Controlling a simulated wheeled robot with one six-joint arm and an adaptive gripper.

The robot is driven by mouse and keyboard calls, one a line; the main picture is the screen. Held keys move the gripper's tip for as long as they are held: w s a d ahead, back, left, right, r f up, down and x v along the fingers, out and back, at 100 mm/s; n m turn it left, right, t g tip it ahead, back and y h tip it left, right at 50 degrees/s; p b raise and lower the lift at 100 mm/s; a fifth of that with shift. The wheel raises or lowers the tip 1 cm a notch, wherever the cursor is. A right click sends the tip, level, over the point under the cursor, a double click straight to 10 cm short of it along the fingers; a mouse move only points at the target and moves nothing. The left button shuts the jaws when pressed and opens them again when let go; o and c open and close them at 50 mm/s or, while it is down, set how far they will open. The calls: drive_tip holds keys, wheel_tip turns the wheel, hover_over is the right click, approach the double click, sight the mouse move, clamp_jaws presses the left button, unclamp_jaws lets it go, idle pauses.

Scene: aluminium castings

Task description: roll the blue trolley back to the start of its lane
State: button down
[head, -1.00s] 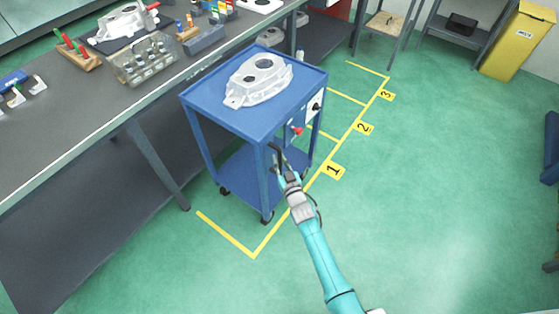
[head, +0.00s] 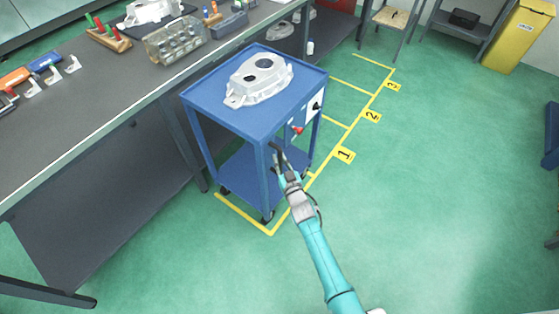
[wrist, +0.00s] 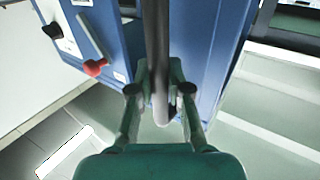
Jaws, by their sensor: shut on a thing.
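The blue trolley (head: 205,105) stands upright in the yellow-lined lane (head: 325,180), its near wheels just inside the near end line. A grey aluminium casting (head: 258,85) lies on its top shelf. My gripper (head: 279,163) is at the trolley's near side, shut on its dark handle bar (head: 276,147). In the wrist view the handle (wrist: 158,50) runs down between the fingers of my gripper (wrist: 160,92). A red-knobbed lever (head: 298,130) is on the trolley's right side; the lever also shows in the wrist view (wrist: 95,66).
A long grey workbench (head: 95,95) with castings and tools runs close along the trolley's left. Number plates 1 (head: 344,155), 2 (head: 372,116) and 3 (head: 393,86) mark the lane's right edge. The green floor right of the lane is open. A yellow bin (head: 516,38) stands far right.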

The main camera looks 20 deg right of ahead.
drive_tip(key=shift+s+a+f, duration=0.1)
drive_tip(key=shift+a, duration=0.1)
drive_tip(key=c, duration=1.1)
unclamp_jaws()
drive_tip(key=shift+a, duration=0.1)
drive_tip(key=shift+s, duration=0.15)
drive_tip(key=s, duration=1.1)
drive_tip(key=shift+s+d, duration=0.3)
drive_tip(key=shift+s, duration=0.1)
